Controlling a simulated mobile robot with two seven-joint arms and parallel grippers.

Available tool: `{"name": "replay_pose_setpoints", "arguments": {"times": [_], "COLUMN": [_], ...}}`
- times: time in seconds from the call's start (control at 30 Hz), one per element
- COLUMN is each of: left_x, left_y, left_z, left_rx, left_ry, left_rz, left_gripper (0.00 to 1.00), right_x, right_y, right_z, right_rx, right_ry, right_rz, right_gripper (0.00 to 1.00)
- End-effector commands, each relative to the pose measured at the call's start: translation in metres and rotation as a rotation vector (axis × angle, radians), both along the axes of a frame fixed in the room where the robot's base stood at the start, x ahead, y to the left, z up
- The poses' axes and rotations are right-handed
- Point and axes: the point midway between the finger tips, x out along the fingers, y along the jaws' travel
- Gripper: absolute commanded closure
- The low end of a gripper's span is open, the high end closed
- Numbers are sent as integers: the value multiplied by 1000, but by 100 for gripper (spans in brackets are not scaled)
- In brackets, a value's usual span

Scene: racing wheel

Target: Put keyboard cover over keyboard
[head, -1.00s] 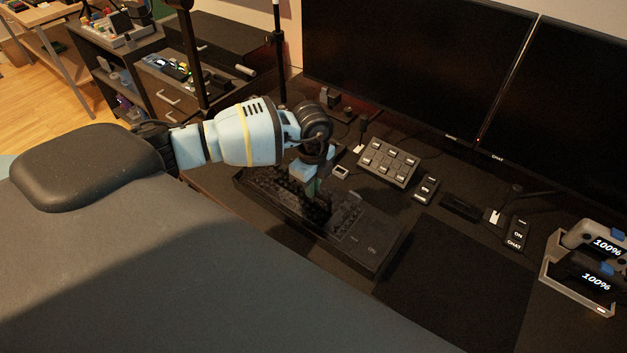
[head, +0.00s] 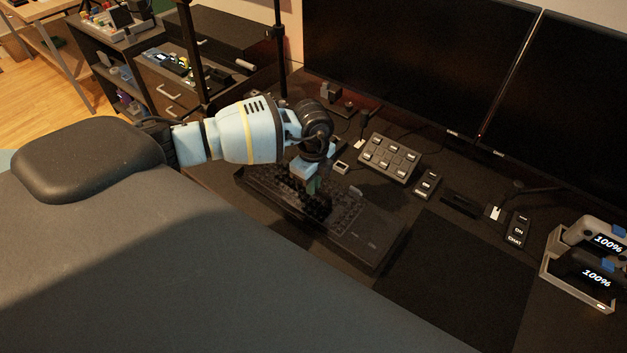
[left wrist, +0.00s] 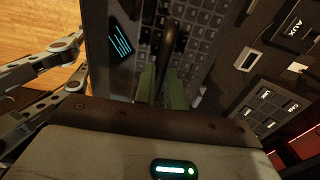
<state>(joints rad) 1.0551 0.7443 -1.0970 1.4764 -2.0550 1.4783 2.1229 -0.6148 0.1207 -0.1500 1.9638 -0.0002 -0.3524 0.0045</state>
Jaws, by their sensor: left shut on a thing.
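The black keyboard (head: 377,246) lies on the desk below the monitors. Its right part is bare to view. The keyboard cover (head: 345,214) is dark and see-through, over the left and middle of the keyboard, with keys showing through. I cannot tell whether it rests on the keyboard or hangs just above it. My left gripper (head: 311,185) comes down from above and is shut on the cover. In the left wrist view, its green fingers (left wrist: 163,88) close on a dark bar (left wrist: 174,35) in front of the keys. My right gripper is not in view.
A small button pad (head: 389,157) and a switch box (head: 427,184) sit behind the keyboard. A dark mat (head: 455,285) lies to its right, and a controller dock (head: 575,280) stands further right. Monitors (head: 400,60) bound the back. A grey chair (head: 150,250) fills the front left.

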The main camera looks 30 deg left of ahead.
Motion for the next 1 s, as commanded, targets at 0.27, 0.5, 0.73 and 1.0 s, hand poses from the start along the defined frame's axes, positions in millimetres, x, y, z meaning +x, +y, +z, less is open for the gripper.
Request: {"name": "replay_pose_setpoints", "arguments": {"times": [0.27, 0.5, 0.73, 1.0], "left_x": [0, 0, 1, 1], "left_y": [0, 0, 1, 1], "left_z": [0, -1, 27, 67], "left_rx": [0, 1, 2, 0], "left_ry": [-1, 1, -5, -5], "left_rz": [0, 0, -1, 0], "left_gripper": [63, 63, 63, 63], "right_x": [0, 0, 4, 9], "right_y": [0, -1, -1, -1], "right_z": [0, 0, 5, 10], "right_rx": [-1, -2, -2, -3], "right_ry": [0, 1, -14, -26], "right_rz": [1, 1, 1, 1], "right_gripper": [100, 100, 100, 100]}}
